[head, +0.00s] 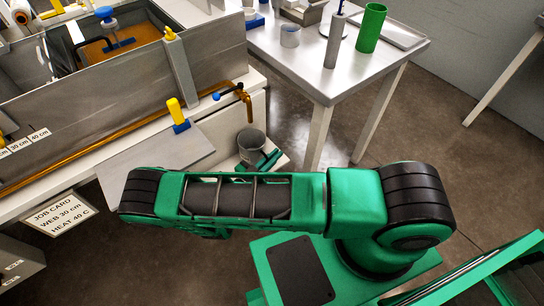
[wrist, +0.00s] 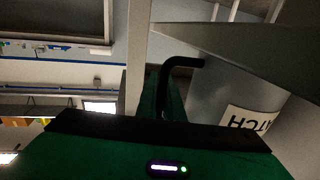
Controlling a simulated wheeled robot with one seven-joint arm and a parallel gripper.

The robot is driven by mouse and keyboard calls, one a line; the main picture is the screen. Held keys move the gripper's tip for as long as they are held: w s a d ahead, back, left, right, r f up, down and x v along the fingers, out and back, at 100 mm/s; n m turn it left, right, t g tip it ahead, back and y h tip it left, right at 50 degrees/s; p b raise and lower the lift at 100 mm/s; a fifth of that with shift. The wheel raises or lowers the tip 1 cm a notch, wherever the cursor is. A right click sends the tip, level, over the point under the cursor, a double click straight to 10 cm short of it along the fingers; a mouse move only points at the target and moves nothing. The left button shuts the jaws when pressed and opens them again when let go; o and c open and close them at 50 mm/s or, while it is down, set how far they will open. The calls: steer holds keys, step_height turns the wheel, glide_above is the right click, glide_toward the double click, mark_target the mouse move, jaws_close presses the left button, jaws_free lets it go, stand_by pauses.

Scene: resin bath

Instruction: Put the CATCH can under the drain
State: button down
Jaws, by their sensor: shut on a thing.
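The CATCH can (head: 252,145) is a grey open-topped can, below and close to the drain (head: 247,98), a copper pipe with a blue valve and a down-turned spout at the end of the bath. In the wrist view the can (wrist: 215,100) shows its CATCH label upside down and a black handle (wrist: 184,62). My gripper (head: 265,162) is at the can's near side, shut on the can by its handle. The fingers are partly hidden in both views. I cannot tell whether the can rests on the pale ledge beneath.
The resin bath (head: 110,110) with its copper pipe runs along the left. A grey plate (head: 160,155) and a yellow-handled tool (head: 178,115) are by its front. A metal table (head: 325,80) carries a green cylinder (head: 371,28) and grey containers. Bare floor (head: 420,130) lies right.

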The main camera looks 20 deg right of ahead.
steer(key=c, duration=1.9)
jaws_free()
steer(key=v, duration=1.2)
steer(key=shift+r, duration=0.1)
